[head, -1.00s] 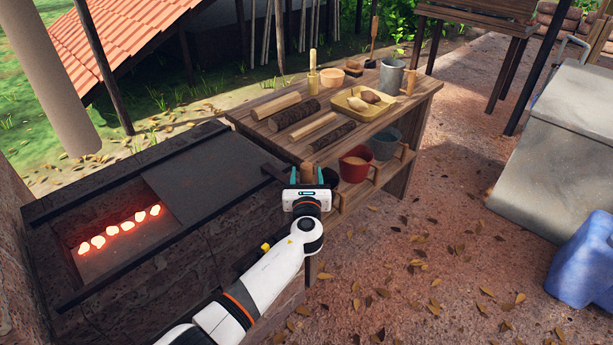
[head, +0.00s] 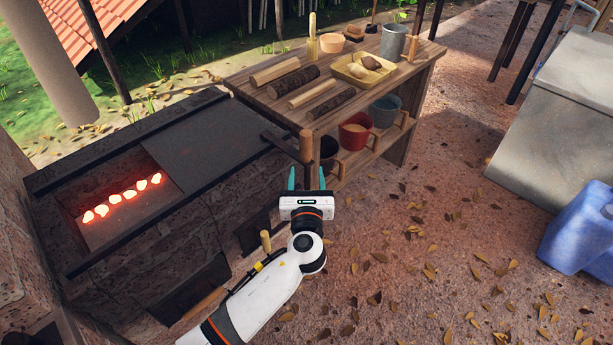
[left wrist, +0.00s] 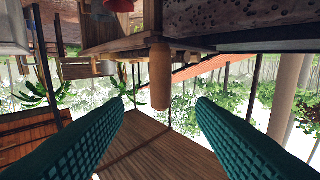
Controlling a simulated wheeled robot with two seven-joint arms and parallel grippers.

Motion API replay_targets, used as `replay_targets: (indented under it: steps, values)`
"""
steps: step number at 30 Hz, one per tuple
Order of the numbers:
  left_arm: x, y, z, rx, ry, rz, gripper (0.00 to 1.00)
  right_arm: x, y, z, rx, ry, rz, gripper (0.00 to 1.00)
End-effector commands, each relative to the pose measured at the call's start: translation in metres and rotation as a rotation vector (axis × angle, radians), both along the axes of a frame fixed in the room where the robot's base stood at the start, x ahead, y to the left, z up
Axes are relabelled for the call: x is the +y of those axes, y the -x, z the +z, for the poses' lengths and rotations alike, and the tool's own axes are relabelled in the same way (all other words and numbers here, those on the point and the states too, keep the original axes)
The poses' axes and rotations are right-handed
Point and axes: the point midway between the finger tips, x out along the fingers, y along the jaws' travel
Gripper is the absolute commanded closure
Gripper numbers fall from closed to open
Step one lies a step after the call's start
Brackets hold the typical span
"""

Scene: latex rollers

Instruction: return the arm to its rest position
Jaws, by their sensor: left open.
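My left gripper (head: 306,178) is open and empty in the head view, with its teal fingers pointing away from me. It is just in front of the upright wooden handle (head: 306,147) at the end of a dark bar on the stove's cover plate. In the left wrist view the same handle (left wrist: 160,75) shows ahead, between the two spread fingers, and no finger appears to touch it. My right gripper is not in view.
The brick stove (head: 150,240) with glowing coals (head: 120,195) is at left, partly covered by a dark plate (head: 205,145). A wooden workbench (head: 400,90) with logs, a yellow tray (head: 345,70) and cups stands behind. A blue container (head: 585,235) is at right.

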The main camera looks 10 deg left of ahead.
Motion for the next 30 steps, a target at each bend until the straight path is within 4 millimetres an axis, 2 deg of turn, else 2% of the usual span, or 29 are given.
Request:
replay_targets:
  steps: [13,15,17,20,23,24,26,27,30]
  values:
    - [0.0,0.0,-0.001,0.002,0.001,0.0,0.49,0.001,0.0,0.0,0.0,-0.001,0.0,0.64]
    - [0.002,0.0,-0.009,0.018,0.02,0.0,0.49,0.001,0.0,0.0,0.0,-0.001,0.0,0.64]
    - [0.005,0.001,-0.025,0.051,0.06,0.001,0.49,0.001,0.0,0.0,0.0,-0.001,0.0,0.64]
    - [0.015,0.008,-0.075,0.154,0.193,0.013,0.49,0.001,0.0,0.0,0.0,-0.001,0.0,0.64]
    - [0.03,0.026,-0.144,0.292,0.403,0.058,0.49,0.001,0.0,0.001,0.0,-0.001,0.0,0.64]
    - [0.036,0.036,-0.173,0.348,0.495,0.089,0.49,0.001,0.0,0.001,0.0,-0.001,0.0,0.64]
    - [0.046,0.056,-0.214,0.426,0.636,0.147,0.49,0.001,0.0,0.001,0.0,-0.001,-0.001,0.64]
    - [0.053,0.07,-0.241,0.473,0.732,0.194,0.49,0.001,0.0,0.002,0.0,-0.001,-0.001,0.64]
    - [0.071,0.114,-0.303,0.573,0.968,0.337,0.49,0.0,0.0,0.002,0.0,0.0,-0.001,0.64]
